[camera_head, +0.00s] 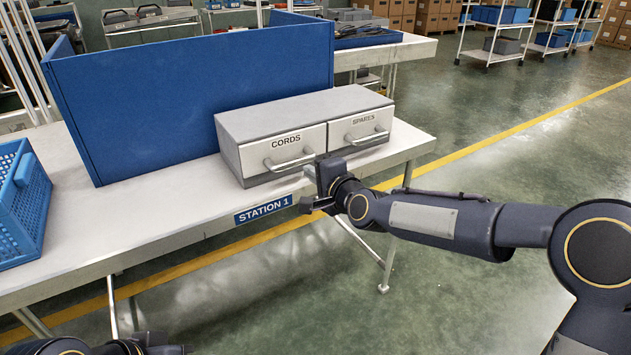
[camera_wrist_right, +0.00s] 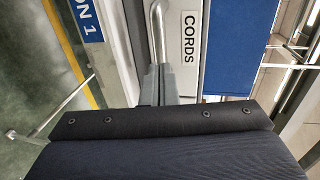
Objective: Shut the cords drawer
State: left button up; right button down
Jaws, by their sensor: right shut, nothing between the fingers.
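The cords drawer (camera_head: 283,152) is the left drawer of a grey two-drawer cabinet (camera_head: 290,112) on the table. Its front looks about level with the spares drawer (camera_head: 360,126); I cannot tell if a small gap remains. Its bar handle (camera_head: 289,162) also shows in the right wrist view (camera_wrist_right: 157,30). My right gripper (camera_head: 308,190) is shut and empty, just in front of the cords drawer near its lower right. In the right wrist view its fingertips (camera_wrist_right: 155,82) are close to the handle; contact is unclear. My left gripper (camera_head: 160,348) barely shows at the bottom left.
The white table (camera_head: 185,205) carries a blue panel (camera_head: 190,95) behind the cabinet and a blue crate (camera_head: 28,205) at left. A station sign (camera_head: 263,209) is on the front edge. Open floor (camera_head: 500,170) lies to the right.

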jog(key=s+d+f+n+g+h, duration=0.3)
jog(key=s+d+n+h, duration=0.2)
jog(key=s+d, duration=1.55)
jog(key=s+d+f+n+g, duration=0.2)
jog(key=s+d+f, duration=0.1)
jog(key=s, duration=0.6)
jog(key=s+d+f+n+g, duration=0.2)
jog(key=s+d+f, duration=0.15)
jog(key=s, duration=0.55)
notch_tip(320, 180, up, 16)
jog(key=p, duration=1.5)
jog(key=shift+w+a+r+p, duration=0.2)
jog(key=shift+a+r+p, duration=0.05)
jog(key=shift+a+p, duration=0.15)
